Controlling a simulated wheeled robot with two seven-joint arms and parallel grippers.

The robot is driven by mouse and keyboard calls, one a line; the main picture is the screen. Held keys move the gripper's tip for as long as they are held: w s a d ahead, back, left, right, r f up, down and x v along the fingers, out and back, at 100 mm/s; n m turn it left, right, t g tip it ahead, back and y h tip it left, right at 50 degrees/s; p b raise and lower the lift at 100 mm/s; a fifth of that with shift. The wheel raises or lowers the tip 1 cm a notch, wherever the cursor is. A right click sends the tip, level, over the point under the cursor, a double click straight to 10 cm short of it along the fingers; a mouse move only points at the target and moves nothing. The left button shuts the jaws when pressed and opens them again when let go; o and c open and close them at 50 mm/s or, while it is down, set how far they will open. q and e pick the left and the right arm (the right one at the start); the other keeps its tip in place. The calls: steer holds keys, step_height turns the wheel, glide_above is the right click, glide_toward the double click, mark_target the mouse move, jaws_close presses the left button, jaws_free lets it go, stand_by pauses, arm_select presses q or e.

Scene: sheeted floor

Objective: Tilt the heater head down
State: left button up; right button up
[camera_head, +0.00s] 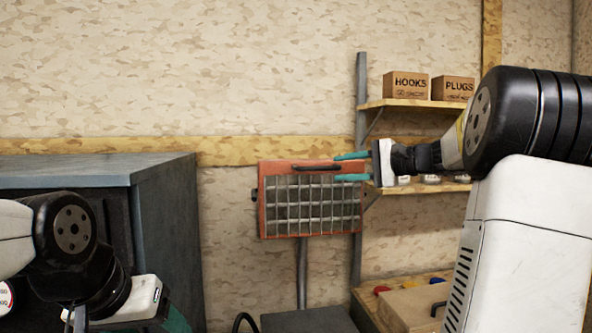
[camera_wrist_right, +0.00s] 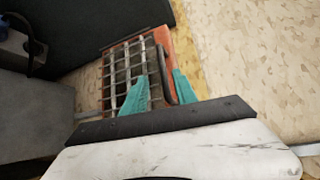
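The heater head (camera_head: 310,211) is an orange-framed panel with a wire grille, standing upright on a grey post (camera_head: 302,272). A dark handle (camera_head: 318,166) runs along its top edge. My right gripper (camera_head: 336,167) is at the head's upper right corner, its teal fingers apart. In the right wrist view the heater head (camera_wrist_right: 122,75) shows ahead, and the fingers of the right gripper (camera_wrist_right: 161,76) point along either side of the handle (camera_wrist_right: 162,72). I cannot tell whether they touch it. My left gripper (camera_head: 172,318) is at the bottom left, mostly cut off.
A dark grey cabinet (camera_head: 165,230) stands at the left. Wall shelves (camera_head: 415,104) at the right hold the HOOKS box (camera_head: 405,85) and the PLUGS box (camera_head: 453,88). A cardboard box (camera_head: 412,305) sits low at the right. Bare wall lies behind the heater.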

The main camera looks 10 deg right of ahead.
mark_target(322, 168)
steer(key=x, duration=0.7)
steer(key=shift+w+a+r, duration=0.15)
steer(key=shift+w+a, duration=0.05)
steer(key=shift+w, duration=0.2)
jaws_close()
stand_by(1.1)
